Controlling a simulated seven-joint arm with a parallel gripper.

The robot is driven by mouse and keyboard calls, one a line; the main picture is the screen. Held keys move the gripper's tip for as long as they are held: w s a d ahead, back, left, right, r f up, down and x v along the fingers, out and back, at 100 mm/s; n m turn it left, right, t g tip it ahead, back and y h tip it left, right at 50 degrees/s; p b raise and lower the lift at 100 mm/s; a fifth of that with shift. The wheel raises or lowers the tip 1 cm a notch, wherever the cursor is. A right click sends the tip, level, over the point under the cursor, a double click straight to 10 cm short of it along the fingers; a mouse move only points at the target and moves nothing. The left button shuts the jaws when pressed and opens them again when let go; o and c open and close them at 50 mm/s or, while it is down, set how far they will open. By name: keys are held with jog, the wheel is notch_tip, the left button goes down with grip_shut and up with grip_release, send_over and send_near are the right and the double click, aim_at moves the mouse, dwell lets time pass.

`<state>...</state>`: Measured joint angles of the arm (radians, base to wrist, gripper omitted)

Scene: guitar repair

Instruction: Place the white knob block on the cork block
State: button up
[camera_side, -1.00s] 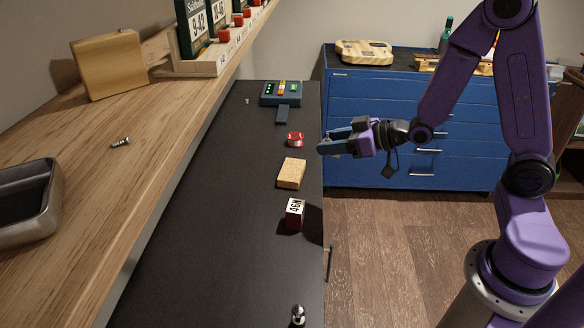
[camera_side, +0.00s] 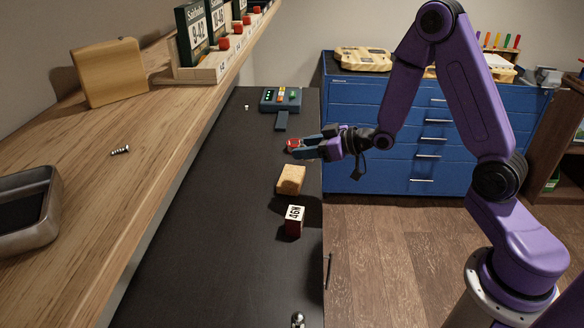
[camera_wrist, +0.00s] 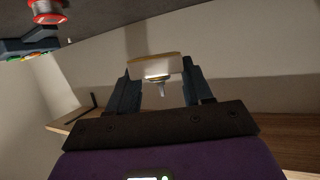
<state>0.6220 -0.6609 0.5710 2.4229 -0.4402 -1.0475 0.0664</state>
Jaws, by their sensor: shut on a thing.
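The white knob block (camera_wrist: 156,69) is between my fingers in the wrist view, pale with a tan upper edge and a small metal knob sticking out of it. My gripper (camera_side: 298,150) is shut on it, also seen in the wrist view (camera_wrist: 158,80). In the side view the held block is too small or hidden to make out. The cork block (camera_side: 291,180) lies on the dark bench, nearer the side camera than my gripper. Its top looks bare. My gripper is apart from it.
A red object (camera_side: 293,143) is close by my fingertips. A block marked 46N (camera_side: 294,220) stands nearer than the cork block. A teal device (camera_side: 281,98) is at the bench's far end. A wooden shelf (camera_side: 160,165) runs along the left. The near bench is mostly clear.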

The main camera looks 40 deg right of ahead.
send_over(292, 176)
notch_tip(292, 176, down, 6)
jog(key=shift+f, duration=1.7)
jog(key=shift+f, duration=0.1)
jog(key=o, duration=1)
jog(key=shift+o, duration=0.2)
